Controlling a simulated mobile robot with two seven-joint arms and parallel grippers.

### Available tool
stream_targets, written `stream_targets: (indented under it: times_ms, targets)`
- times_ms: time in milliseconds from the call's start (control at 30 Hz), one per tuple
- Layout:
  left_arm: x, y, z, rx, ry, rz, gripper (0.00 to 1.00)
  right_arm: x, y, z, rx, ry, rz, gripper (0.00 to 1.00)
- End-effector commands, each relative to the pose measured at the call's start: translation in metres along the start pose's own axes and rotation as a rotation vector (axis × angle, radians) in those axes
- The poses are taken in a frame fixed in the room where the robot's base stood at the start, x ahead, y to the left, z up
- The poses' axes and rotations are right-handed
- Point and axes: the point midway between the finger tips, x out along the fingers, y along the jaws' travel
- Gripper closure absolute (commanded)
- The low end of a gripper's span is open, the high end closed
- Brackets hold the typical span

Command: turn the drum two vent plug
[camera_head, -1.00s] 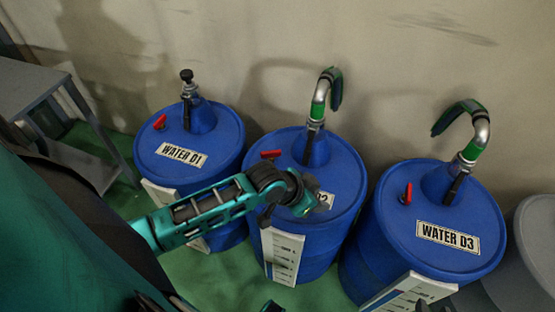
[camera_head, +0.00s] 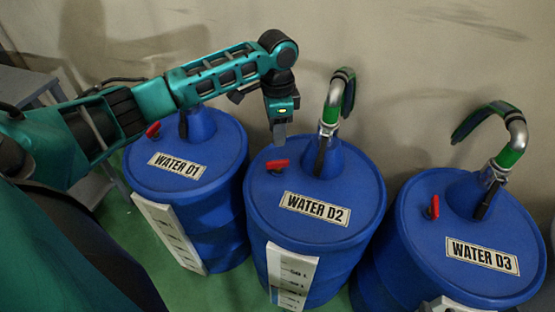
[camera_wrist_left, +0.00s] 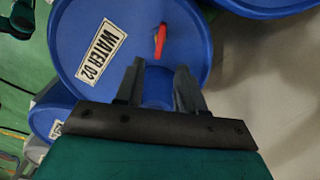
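Drum two (camera_head: 330,235) is a blue drum labelled WATER D2, standing in the middle of the head view. Its red vent plug (camera_head: 277,165) sits on the left of the lid, its handle lying roughly crosswise. My left gripper (camera_head: 279,138) points down just above and behind the plug. In the left wrist view the gripper (camera_wrist_left: 161,72) is open, its two dark fingers apart. The red plug (camera_wrist_left: 160,40) shows beyond the fingertips, in line with the gap, and nothing is held.
Drum WATER D1 (camera_head: 205,212) stands to the left and drum WATER D3 (camera_head: 440,250) to the right, each with a red plug. A curved metal pipe with a green hose (camera_head: 337,100) rises from drum two's lid, close right of my gripper. The wall is behind.

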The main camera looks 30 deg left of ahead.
Motion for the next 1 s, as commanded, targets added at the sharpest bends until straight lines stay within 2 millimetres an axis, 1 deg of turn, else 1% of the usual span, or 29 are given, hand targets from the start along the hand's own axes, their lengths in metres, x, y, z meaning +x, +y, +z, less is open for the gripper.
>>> stream_targets:
  times_ms: [33, 200, 300, 433, 600, 900, 1000]
  targets:
    - [0.016, 0.001, 0.000, 0.000, -0.002, 0.001, 0.62, 0.004, 0.000, 0.007, 0.001, -0.001, 0.000, 0.62]
    - [0.052, 0.001, 0.000, 0.000, 0.000, 0.001, 0.62, 0.011, 0.000, 0.019, 0.003, -0.003, 0.000, 0.62]
    - [0.070, 0.000, -0.001, 0.000, 0.001, 0.000, 0.62, 0.014, -0.001, 0.025, 0.006, -0.004, 0.000, 0.62]
    - [0.087, 0.000, -0.001, 0.000, 0.001, -0.002, 0.62, 0.018, -0.001, 0.030, 0.010, -0.007, 0.000, 0.62]
    - [0.097, 0.000, -0.001, 0.001, 0.002, -0.002, 0.62, 0.018, -0.002, 0.030, 0.014, -0.008, -0.003, 0.62]
    - [0.098, 0.000, -0.001, 0.001, 0.002, -0.003, 0.62, 0.017, -0.004, 0.026, 0.017, -0.002, -0.005, 0.62]
    - [0.098, 0.000, -0.001, 0.001, 0.002, -0.003, 0.71, 0.017, -0.004, 0.025, 0.017, -0.001, -0.005, 0.62]
